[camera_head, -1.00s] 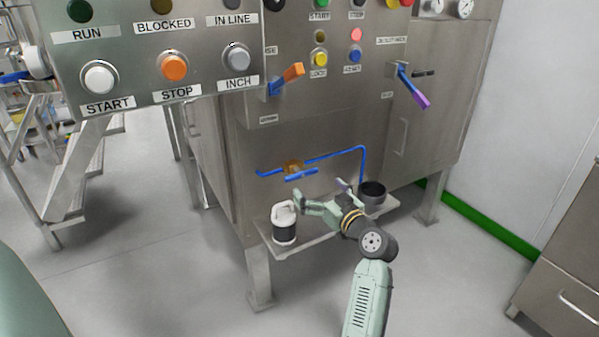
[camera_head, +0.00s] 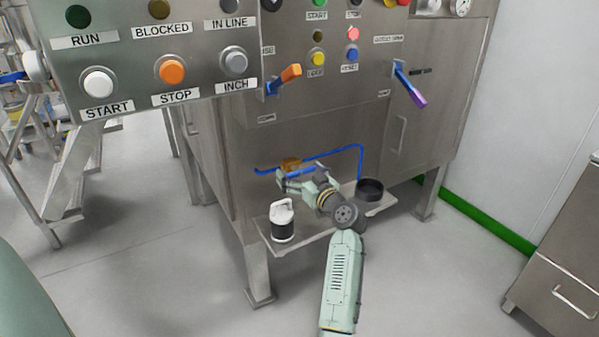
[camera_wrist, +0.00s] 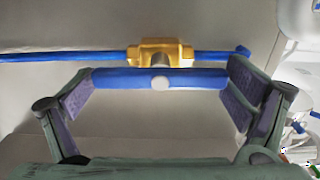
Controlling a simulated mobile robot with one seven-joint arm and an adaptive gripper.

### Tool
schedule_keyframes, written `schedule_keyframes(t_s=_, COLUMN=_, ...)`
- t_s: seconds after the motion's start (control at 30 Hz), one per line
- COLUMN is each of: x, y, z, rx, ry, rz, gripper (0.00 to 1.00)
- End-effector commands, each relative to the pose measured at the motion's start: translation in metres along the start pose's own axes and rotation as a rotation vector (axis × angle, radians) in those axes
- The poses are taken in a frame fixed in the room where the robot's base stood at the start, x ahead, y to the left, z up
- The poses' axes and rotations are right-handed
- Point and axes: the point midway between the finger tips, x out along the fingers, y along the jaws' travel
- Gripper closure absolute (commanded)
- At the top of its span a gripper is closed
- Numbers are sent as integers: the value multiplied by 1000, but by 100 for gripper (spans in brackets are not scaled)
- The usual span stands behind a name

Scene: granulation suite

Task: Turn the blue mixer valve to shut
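The blue mixer valve has a brass body (camera_wrist: 160,53) on a thin blue pipe (camera_wrist: 50,57). Its blue bar handle (camera_wrist: 120,79) lies about parallel to the pipe. In the head view the brass body (camera_head: 290,163) shows low on the steel cabinet front, with the handle partly hidden by my gripper (camera_head: 282,180). My gripper (camera_wrist: 160,92) is wide open in the wrist view. The handle lies lengthwise between its two fingers, one at each end. The ends are very close to the pads; I cannot tell whether they touch.
A shelf (camera_head: 318,226) under the valve holds a white-and-black canister (camera_head: 282,220) on the left and a dark open pot (camera_head: 369,190) on the right. An orange-handled lever (camera_head: 288,76) and a purple-handled lever (camera_head: 410,88) are higher on the cabinet. A button panel (camera_head: 135,60) fills the upper left.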

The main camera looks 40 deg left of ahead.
Motion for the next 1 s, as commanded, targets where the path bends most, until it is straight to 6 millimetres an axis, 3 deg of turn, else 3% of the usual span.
schedule_keyframes(t_s=0.43, x=0, y=0, z=0, rx=0, ry=0, rz=0, gripper=37)
schedule_keyframes(t_s=0.77, x=0, y=0, z=0, rx=53, ry=0, rz=0, gripper=37)
schedule_keyframes(t_s=1.0, x=0, y=2, z=0, rx=209, ry=0, rz=1, gripper=37)
